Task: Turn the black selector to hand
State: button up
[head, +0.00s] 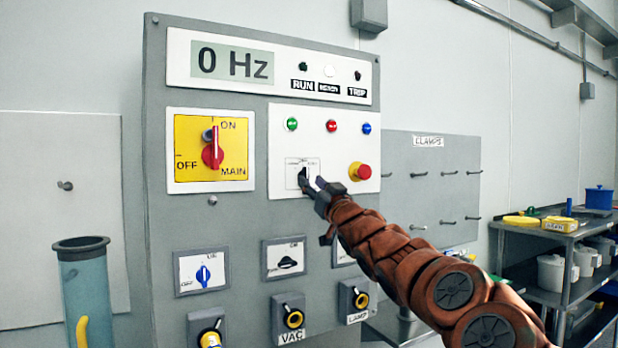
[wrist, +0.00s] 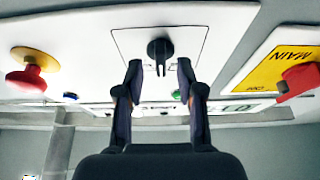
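The black selector (wrist: 160,52) sits on a pale square plate on the panel, with its handle pointing down in the wrist view. In the head view the selector (head: 303,176) is partly covered by my gripper (head: 311,183). My gripper also shows in the wrist view (wrist: 157,82), with its two fingers apart, one on each side of the selector's handle. The fingertips are near the handle with gaps visible on both sides. Nothing is held. The small print around the selector is too small to read.
A red mushroom button (head: 362,171) is close to the right of my gripper. The red MAIN switch (head: 212,155) is to the left. Blue (head: 203,275) and black (head: 287,262) knobs are below. A clear cylinder (head: 85,290) stands at the left, and a shelf (head: 545,230) at the right.

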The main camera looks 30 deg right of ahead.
jog(key=shift+x, duration=1.05)
jog(key=shift+a, duration=0.1)
grip_shut()
